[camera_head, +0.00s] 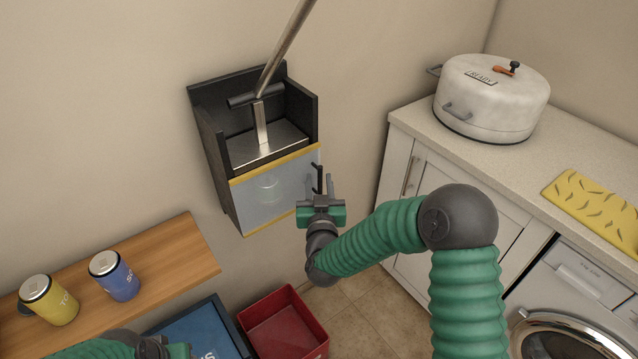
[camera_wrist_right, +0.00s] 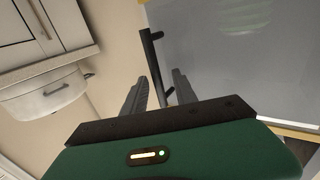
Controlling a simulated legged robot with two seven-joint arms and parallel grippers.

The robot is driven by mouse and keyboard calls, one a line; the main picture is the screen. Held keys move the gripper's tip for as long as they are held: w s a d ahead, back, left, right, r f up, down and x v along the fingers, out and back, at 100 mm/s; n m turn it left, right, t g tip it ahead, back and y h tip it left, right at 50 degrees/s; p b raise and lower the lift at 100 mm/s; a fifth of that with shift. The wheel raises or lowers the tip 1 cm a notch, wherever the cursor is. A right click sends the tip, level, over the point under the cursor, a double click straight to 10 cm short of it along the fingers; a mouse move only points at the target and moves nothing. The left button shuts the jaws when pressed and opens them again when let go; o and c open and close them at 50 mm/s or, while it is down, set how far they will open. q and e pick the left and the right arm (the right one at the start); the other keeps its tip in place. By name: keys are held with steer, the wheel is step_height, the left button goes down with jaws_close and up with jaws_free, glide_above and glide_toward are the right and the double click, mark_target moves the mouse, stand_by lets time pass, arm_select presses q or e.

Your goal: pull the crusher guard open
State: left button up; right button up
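The crusher (camera_head: 210,130) is a dark box on the wall with a metal lever (camera_head: 284,48). Its guard (camera_head: 285,197) is a translucent panel with yellow edging across the lower front; it fills the upper right of the right wrist view (camera_wrist_right: 235,70). A black bar handle (camera_wrist_right: 152,60) stands at the guard's side, at its right edge in the head view. My right gripper (camera_head: 322,186) is at this handle. Its fingers (camera_wrist_right: 159,92) are apart, with the handle's near end between them and gaps visible. My left gripper (camera_head: 166,348) is partly cut off at the bottom edge.
A wooden shelf (camera_head: 185,245) holds a yellow canister (camera_head: 50,302) and a blue canister (camera_head: 115,278). Below are a blue bin (camera_head: 205,335) and a red bin (camera_head: 285,325). A counter (camera_head: 420,127) at right bears a white lidded pot (camera_head: 490,100) and a yellow mat (camera_head: 592,205).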

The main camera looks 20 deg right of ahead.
steer(key=shift+s+d, duration=0.1)
steer(key=shift+d, duration=0.1)
steer(key=c, duration=0.5)
jaws_close()
stand_by(0.7)
